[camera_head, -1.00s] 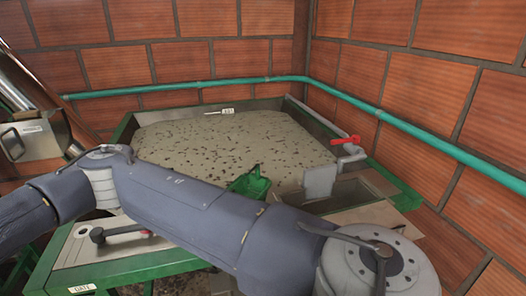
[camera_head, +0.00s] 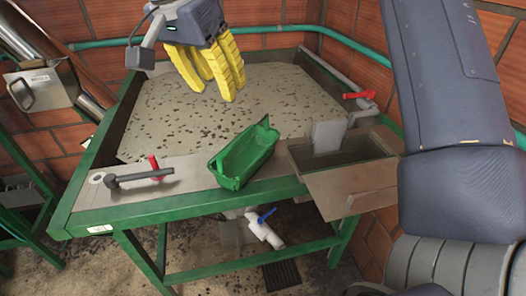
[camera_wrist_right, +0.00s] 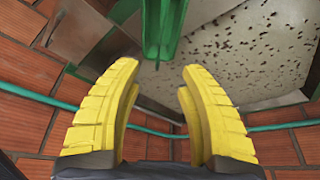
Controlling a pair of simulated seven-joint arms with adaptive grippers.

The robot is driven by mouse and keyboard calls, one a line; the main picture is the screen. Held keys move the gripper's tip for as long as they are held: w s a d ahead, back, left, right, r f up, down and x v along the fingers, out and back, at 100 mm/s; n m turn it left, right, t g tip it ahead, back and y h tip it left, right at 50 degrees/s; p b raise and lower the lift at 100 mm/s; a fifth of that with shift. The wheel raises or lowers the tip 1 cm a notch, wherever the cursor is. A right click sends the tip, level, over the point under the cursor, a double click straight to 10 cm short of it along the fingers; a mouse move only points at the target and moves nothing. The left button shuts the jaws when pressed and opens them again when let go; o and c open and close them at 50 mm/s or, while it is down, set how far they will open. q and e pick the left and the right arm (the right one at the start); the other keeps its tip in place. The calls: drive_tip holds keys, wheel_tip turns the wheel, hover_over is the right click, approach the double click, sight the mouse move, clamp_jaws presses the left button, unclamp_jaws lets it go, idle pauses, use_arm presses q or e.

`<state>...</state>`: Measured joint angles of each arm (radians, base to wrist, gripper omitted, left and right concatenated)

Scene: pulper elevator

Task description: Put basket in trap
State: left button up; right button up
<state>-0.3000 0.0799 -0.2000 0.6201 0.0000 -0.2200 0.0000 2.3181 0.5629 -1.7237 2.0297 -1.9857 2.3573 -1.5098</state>
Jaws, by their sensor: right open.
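The green basket (camera_head: 245,155) is a narrow open trough. It rests slanted on the front metal ledge of the tank, and it shows at the top of the right wrist view (camera_wrist_right: 152,25). The metal box at the tank's right corner (camera_head: 345,183), with an upright grey plate (camera_head: 328,136), looks like the trap. My right gripper (camera_head: 213,93) has yellow fingers. It is open and empty above the tank, behind and left of the basket, and not touching it. Its spread fingers show in the right wrist view (camera_wrist_right: 160,70). My left gripper is out of view.
The tank (camera_head: 107,143) holds murky liquid with dark specks. A black-handled lever (camera_head: 140,178) and a red handle (camera_head: 153,162) sit on the left ledge. A red valve (camera_head: 359,95) is at the right. Brick walls and a teal pipe (camera_head: 275,28) enclose the back.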

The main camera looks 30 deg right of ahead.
sight(245, 132)
drive_tip(key=x, duration=1.1)
drive_tip(key=d+x, duration=0.1)
drive_tip(key=x, duration=0.5)
drive_tip(key=shift+w+r, duration=0.15)
drive_tip(key=shift+w, duration=0.1)
drive_tip(key=shift+c, duration=0.2)
clamp_jaws()
